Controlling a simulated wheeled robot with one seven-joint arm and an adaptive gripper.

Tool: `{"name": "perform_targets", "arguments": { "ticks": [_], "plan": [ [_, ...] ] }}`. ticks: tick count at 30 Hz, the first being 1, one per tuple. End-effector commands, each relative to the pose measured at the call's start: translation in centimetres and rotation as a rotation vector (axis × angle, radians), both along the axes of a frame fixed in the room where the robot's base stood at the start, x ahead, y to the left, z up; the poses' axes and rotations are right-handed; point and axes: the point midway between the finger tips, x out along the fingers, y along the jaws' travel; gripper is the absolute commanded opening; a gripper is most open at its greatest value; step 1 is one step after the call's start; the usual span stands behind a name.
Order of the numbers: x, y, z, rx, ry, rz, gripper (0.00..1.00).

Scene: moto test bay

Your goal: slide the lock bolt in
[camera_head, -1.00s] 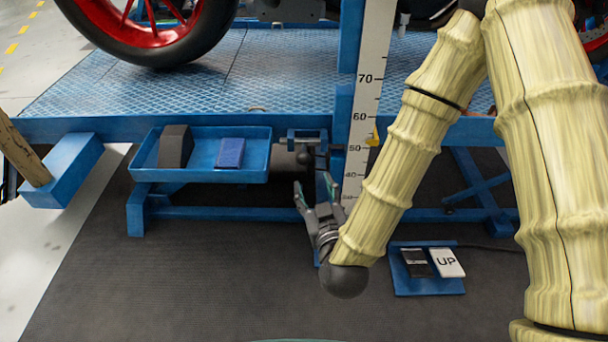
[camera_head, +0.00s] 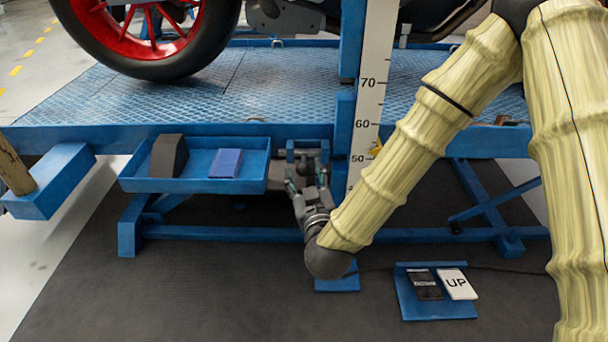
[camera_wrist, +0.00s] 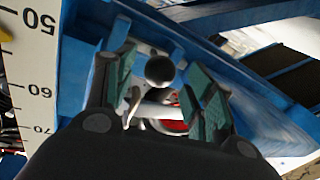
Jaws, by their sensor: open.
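The lock bolt's dark round knob (camera_wrist: 160,69) shows in the wrist view between my two green-padded fingers, with gaps on both sides. A pale metal rod (camera_wrist: 158,110) lies behind it; how far the bolt is in cannot be told. In the head view the blue bolt bracket (camera_head: 304,146) sits under the lift platform's edge, beside the height scale. My gripper (camera_head: 305,178) is open just below and in front of the bracket and mostly hides the bolt there. The fingers also show in the wrist view (camera_wrist: 163,78), spread on either side of the knob.
A blue tray (camera_head: 190,186) holding a dark wedge and a blue block is left of my gripper. The height scale (camera_head: 369,100) stands close on the right. A pedal plate (camera_head: 430,308) marked "UP" lies on the floor. The platform edge (camera_head: 220,133) is above.

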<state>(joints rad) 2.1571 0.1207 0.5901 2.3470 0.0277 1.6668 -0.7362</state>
Motion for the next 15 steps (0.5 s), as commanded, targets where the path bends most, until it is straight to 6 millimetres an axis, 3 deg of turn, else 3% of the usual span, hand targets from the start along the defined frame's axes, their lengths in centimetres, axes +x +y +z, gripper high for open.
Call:
{"name": "perform_targets", "arguments": {
  "ticks": [6,15],
  "plan": [
    [2.1,0.5,-0.1,0.001,-0.001,-0.001,0.54],
    [2.7,0.6,0.0,0.0,0.001,0.0,0.54]
  ]
}}
